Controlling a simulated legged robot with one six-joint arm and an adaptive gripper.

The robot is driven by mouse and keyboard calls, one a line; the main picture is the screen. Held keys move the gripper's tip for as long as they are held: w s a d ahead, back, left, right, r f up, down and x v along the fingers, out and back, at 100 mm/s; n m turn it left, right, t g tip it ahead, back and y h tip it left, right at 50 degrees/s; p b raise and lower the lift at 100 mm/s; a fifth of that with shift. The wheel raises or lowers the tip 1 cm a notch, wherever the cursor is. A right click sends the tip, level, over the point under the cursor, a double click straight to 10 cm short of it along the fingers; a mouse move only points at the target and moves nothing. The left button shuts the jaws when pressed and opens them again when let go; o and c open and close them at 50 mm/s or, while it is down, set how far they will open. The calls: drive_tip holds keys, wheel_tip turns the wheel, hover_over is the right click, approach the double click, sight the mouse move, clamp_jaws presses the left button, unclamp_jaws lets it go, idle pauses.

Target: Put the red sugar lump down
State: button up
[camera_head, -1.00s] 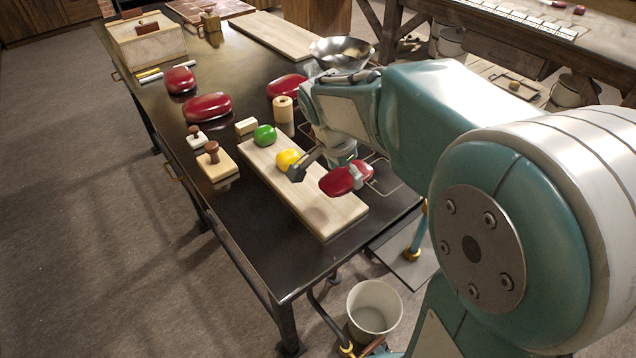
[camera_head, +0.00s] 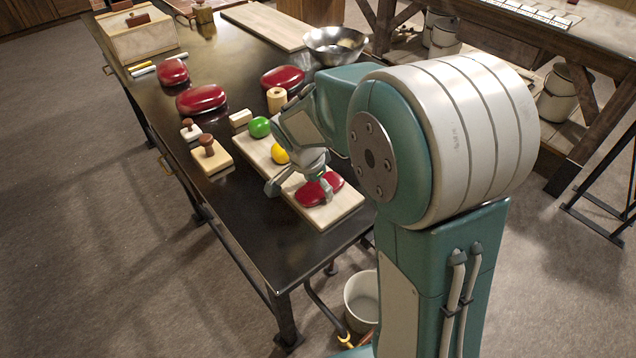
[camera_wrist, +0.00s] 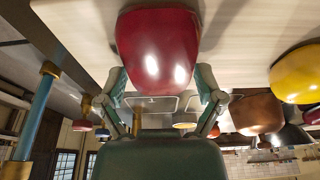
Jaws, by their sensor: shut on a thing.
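The red sugar lump (camera_head: 322,190) is a smooth, glossy oblong at the near end of the pale wooden board (camera_head: 342,208). My gripper (camera_head: 300,189) is shut on it, with one finger on each side. In the wrist view, the red lump (camera_wrist: 157,45) sits between my two fingertips (camera_wrist: 161,82) against the pale board (camera_wrist: 235,35). It is at or very close to the board surface; I cannot tell whether it touches. A yellow lump (camera_head: 280,154) and a green lump (camera_head: 259,127) sit farther along the board.
Other red lumps (camera_head: 201,99) lie on the dark table toward the back. Wooden stamp-like blocks (camera_head: 211,158) stand left of the board, a wooden spool (camera_head: 277,99) and a metal bowl (camera_head: 340,46) beyond it. A bucket (camera_head: 362,296) stands on the floor below.

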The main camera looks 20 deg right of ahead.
sight(307, 195)
drive_tip(key=o, duration=1)
drive_tip(key=shift+o, duration=0.2)
drive_tip(key=v, duration=1.2)
drive_tip(key=s+d+r+n+t+y, duration=0.1)
drive_tip(key=s+n+t, duration=0.1)
drive_tip(key=s+n, duration=0.4)
drive_tip(key=s+d+r+n+t+y, duration=0.1)
drive_tip(key=s+n+t+y, duration=0.1)
drive_tip(key=s+n, duration=0.5)
drive_tip(key=shift+s+d+r, duration=0.25)
drive_tip(key=shift+s+r, duration=0.1)
drive_tip(key=shift+s, duration=2.95)
